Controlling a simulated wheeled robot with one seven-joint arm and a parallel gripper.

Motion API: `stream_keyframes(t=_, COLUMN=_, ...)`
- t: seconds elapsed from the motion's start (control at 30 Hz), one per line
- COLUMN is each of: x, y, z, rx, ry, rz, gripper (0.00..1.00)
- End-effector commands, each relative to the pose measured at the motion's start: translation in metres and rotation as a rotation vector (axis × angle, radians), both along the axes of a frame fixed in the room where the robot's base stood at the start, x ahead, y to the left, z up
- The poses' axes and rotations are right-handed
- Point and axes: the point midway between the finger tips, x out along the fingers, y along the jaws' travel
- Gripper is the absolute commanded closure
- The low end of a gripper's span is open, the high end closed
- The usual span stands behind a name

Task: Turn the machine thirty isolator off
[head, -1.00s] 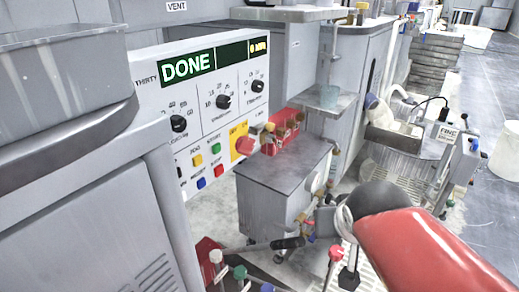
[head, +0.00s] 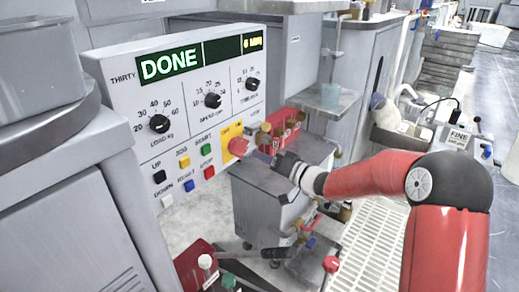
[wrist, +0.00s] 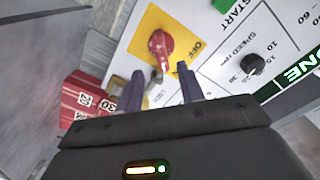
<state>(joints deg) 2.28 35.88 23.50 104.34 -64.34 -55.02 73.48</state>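The machine thirty panel (head: 120,100) is at the left in the head view, labelled THIRTY, with DONE on its display. Its isolator is a red rotary knob (head: 238,146) on a yellow plate (head: 228,131) at the panel's lower right. In the wrist view the red knob (wrist: 161,45) sits on the yellow plate (wrist: 146,22), with OFF lettered beside it. My gripper (head: 268,154) is just right of the knob in the head view. In the wrist view my gripper (wrist: 161,86) is open and empty, its two dark fingers apart, with the knob ahead of the gap.
Several coloured push buttons (head: 184,162) and black dials (head: 212,100) are left of the isolator. A red box (wrist: 85,100) with numbered labels lies close to my left finger in the wrist view. A grey cabinet (head: 265,205) stands below my gripper.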

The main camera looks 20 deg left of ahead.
Motion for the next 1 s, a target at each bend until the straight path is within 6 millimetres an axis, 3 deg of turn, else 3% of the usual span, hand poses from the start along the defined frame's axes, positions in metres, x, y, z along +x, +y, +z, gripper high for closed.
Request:
stream_keyframes(t=0.5, x=0.023, y=0.064, z=-0.002, rx=0.014, ry=0.006, rz=0.016, gripper=0.62)
stream_keyframes(t=0.93, x=0.028, y=0.074, z=-0.001, rx=0.013, ry=0.006, rz=0.013, gripper=0.62)
stream_keyframes(t=1.0, x=0.028, y=0.074, z=-0.001, rx=0.013, ry=0.006, rz=0.013, gripper=0.71)
